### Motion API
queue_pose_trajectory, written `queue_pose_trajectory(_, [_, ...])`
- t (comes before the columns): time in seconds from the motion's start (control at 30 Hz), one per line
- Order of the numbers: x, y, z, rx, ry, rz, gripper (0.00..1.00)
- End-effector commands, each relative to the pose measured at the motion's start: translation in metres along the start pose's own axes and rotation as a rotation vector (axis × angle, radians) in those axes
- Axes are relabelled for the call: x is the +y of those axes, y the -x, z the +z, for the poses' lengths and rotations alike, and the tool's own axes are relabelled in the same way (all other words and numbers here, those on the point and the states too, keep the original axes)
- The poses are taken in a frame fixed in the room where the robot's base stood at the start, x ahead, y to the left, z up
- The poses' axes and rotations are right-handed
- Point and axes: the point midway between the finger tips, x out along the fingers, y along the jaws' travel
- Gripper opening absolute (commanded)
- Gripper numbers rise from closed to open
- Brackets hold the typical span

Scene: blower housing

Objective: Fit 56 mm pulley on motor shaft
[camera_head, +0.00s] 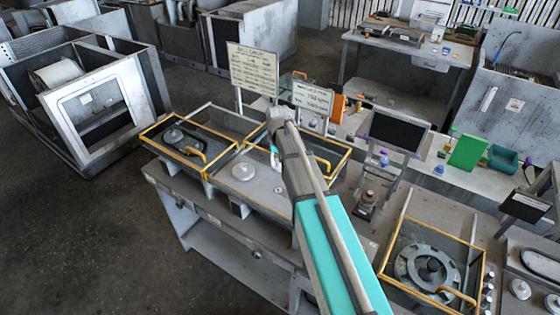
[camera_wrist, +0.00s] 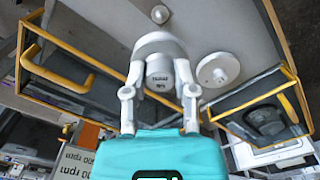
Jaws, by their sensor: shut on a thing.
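My gripper (camera_wrist: 160,92) is shut on a grey round piece (camera_wrist: 159,72), which seems to be the 56 mm pulley; the print on it is too small to read. A wider pale rounded part shows just beyond it, and I cannot tell whether the two touch. In the head view my gripper (camera_head: 275,160) is low over the bench, mostly hidden by my arm. A pale disc with a small hub (camera_wrist: 217,70) lies beside it on the bench, also seen in the head view (camera_head: 243,171). A dark round part, perhaps the motor (camera_head: 175,137), sits in the left yellow-rimmed tray.
The left tray (camera_head: 145,130) and a middle yellow-rimmed tray (camera_head: 345,158) flank the bench spot. Sign boards (camera_head: 253,70) stand behind. A front-right tray holds a ring-shaped housing (camera_head: 427,268). A monitor (camera_head: 398,132) stands right of my arm. Small knobs lie about the bench.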

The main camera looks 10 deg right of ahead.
Motion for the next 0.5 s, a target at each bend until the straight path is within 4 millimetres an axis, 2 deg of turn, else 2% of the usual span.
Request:
queue_pose_trajectory(0.03, [0.0, -0.009, 0.0, 0.0, 0.0, 0.0, 0.0])
queue_pose_trajectory(0.5, [-0.001, -0.049, 0.0, 0.0, 0.001, 0.0, 0.0])
